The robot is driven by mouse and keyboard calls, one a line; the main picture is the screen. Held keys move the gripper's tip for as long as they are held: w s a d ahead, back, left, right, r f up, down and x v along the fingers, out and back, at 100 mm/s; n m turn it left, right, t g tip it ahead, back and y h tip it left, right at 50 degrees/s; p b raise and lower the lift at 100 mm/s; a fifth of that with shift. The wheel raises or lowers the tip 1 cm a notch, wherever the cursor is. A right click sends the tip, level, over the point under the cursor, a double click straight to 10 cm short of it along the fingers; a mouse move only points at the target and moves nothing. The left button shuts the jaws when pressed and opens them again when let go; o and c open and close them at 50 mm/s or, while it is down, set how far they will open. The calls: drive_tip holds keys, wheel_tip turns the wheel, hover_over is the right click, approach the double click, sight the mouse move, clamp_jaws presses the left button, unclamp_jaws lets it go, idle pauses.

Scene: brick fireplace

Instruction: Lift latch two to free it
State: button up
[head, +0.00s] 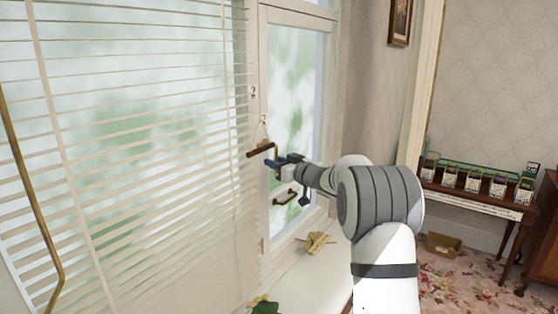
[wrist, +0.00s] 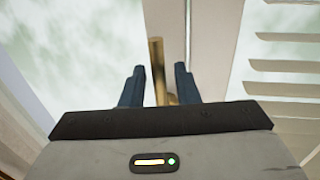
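A brass latch bar (head: 275,151) stands on the window frame beside the blinds in the head view. In the wrist view the brass bar (wrist: 157,72) points up between the two dark blue fingers of my gripper (wrist: 158,78). A gap shows on each side of the bar, so my gripper is open around it and not closed on it. In the head view my gripper (head: 277,163) is at the frame, just below the bar's top. The bar's lower end is partly hidden by my gripper.
A dark brown bar (head: 260,149) hangs by the latch. White blinds (head: 150,150) cover the left window. A brass handle (head: 285,198) is lower on the frame. A brass piece (head: 317,243) lies on the white sill (head: 310,275). A table (head: 470,204) with several small boxes stands right.

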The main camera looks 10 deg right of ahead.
drive_tip(key=shift+w, duration=0.1)
clamp_jaws()
idle(0.4)
